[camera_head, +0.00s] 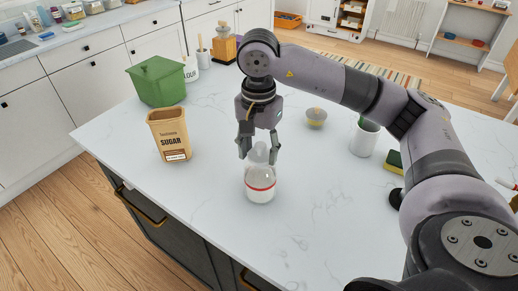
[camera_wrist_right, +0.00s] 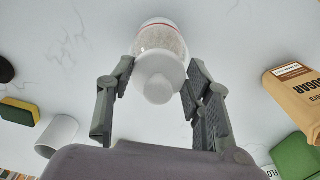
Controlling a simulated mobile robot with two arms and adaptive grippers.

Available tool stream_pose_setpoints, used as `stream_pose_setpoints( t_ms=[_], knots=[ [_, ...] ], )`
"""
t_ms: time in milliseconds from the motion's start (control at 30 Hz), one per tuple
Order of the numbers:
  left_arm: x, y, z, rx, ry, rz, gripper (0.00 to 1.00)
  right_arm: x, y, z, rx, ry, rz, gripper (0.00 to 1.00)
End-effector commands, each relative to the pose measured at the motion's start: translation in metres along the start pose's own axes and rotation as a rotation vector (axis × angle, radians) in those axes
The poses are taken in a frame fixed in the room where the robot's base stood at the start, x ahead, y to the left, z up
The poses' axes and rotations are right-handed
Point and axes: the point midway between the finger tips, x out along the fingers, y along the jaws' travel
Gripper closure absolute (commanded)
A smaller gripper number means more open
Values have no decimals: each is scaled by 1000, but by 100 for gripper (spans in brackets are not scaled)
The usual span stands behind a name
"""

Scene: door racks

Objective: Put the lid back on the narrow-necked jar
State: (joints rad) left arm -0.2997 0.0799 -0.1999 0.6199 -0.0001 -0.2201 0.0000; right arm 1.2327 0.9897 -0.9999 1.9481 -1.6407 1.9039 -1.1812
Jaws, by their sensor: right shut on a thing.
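The narrow-necked jar (camera_head: 260,189) stands upright on the white counter near its front edge. It is clear with a red band and pale contents, and it also shows in the right wrist view (camera_wrist_right: 160,38). The whitish lid (camera_wrist_right: 158,86) is at the top of the jar, between the fingers of my right gripper (camera_head: 259,151). The gripper points down from above and is shut on the lid. The lid lines up with the jar's mouth; whether it is fully seated cannot be told. My left gripper is not in view.
A sugar bag (camera_head: 169,137) and a green bin (camera_head: 157,82) stand to the left. A small grey bowl (camera_head: 316,119), a white cup (camera_head: 363,142) and a sponge (camera_head: 394,161) are to the right. The counter (camera_head: 220,125) around the jar is clear.

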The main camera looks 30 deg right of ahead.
Motion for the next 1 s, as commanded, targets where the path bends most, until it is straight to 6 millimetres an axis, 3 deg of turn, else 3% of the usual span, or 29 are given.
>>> stream_pose_setpoints(
  t_ms=[200, 233, 300, 567, 800, 1000],
  knots=[
    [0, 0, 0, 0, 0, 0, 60, 0, 0, 0, 0, 0, 0, 72],
    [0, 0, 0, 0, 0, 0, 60, 0, 0, 0, 0, 0, 0, 53],
    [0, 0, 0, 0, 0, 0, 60, 0, 0, 0, 0, 0, 0, 48],
    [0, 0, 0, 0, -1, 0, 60, 0, 0, 0, 0, 0, 0, 31],
    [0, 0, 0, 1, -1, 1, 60, 0, 0, 0, 0, 0, 0, 29],
    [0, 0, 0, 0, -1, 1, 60, 0, 0, 0, 0, 0, 0, 16]
  ],
)
